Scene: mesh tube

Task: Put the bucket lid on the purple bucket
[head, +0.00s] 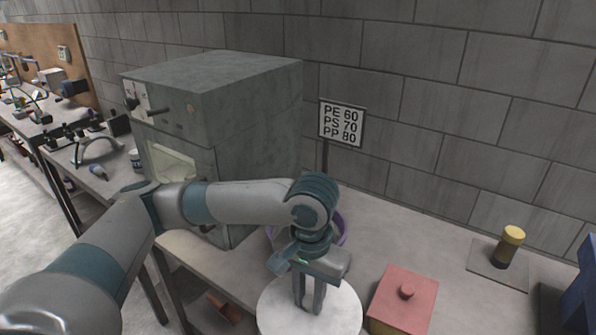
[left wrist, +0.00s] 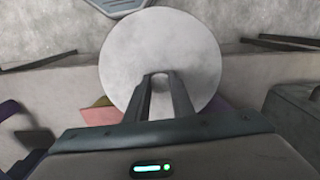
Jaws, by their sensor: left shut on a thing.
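The bucket lid (head: 335,312) is a round, pale grey-white disc. My left gripper (head: 309,303) is shut on the lid's small central knob, which also shows between the fingers in the left wrist view (left wrist: 160,80). In the left wrist view the lid (left wrist: 160,40) hangs over the table's front edge, apart from the bucket. The purple bucket (head: 341,226) stands on the table behind my left gripper and wrist, which hide most of it; only parts of its rim and side show. My right gripper is in neither view.
A pink-lidded box (head: 408,287) stands right of the lid. A large grey machine (head: 225,120) stands at the left, with a sign (head: 341,123) reading PE 60, PS 70, PP 80 behind the bucket. A yellow-topped cylinder (head: 509,246) and a blue object (head: 582,290) are at the right.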

